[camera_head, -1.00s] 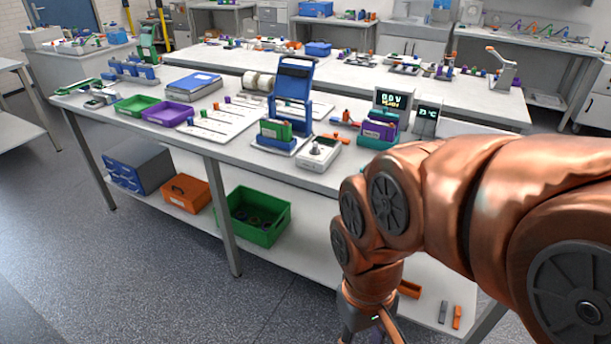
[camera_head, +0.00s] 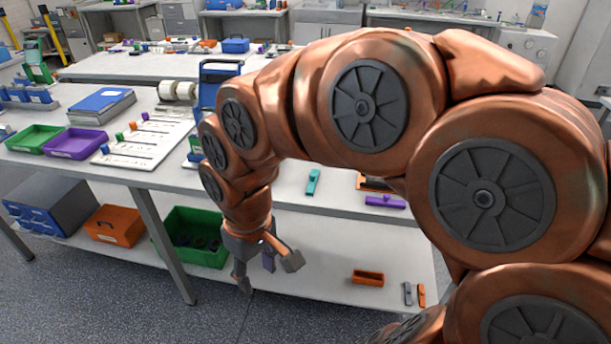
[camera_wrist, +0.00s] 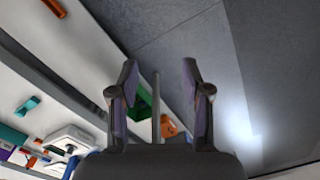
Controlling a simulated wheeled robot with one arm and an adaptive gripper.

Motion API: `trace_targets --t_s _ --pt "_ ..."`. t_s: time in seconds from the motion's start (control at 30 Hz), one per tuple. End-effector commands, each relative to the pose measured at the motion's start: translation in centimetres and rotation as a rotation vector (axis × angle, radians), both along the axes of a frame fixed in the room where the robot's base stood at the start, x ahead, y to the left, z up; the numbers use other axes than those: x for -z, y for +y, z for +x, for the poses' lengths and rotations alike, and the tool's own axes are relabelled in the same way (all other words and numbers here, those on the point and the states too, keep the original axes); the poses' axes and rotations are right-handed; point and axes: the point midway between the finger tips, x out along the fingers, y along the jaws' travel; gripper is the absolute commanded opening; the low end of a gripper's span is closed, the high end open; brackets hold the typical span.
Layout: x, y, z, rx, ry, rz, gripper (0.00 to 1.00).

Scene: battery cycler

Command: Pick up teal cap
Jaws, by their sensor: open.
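A purple bar (camera_head: 385,201) lies right of the teal piece. My arm hides much of the tabletop. The lower shelf holds a green bin (camera_head: 180,250), an orange box (camera_head: 113,226) and a small orange tray (camera_head: 368,277). Purple (camera_head: 75,143) and green (camera_head: 35,138) trays sit on the left.

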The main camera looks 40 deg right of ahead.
Motion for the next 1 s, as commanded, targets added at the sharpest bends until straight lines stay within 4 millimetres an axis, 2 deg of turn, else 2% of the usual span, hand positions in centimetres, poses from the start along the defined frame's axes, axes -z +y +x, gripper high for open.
trace_targets --t_s 0.03,0.1,0.17,0.27,0.37,0.4,0.53,0.6,0.7,0.83,1.0 --pt "-0.8 -1.0 2.5 -0.007 -0.038 0.015 0.48" --pt "-1.4 -2.8 5.6 -0.016 -0.088 0.028 0.48" --pt "-1.9 -4.7 8.2 -0.014 -0.132 0.036 0.48" --pt "-2.4 -8.5 12.3 0.008 -0.211 0.047 0.48" --pt "-2.3 -13.4 15.4 0.050 -0.277 0.047 0.48" --pt "-2.1 -15.7 16.4 0.071 -0.300 0.043 0.48" --pt "-0.9 -23.1 18.3 0.153 -0.366 0.022 0.48" --pt "0.0 -26.5 18.4 0.194 -0.385 0.007 0.48" --pt "1.2 -30.6 18.1 0.245 -0.403 -0.014 0.48" --pt "2.4 -33.4 17.6 0.281 -0.411 -0.030 0.48" --pt "3.2 -34.4 17.6 0.292 -0.414 -0.038 0.48"
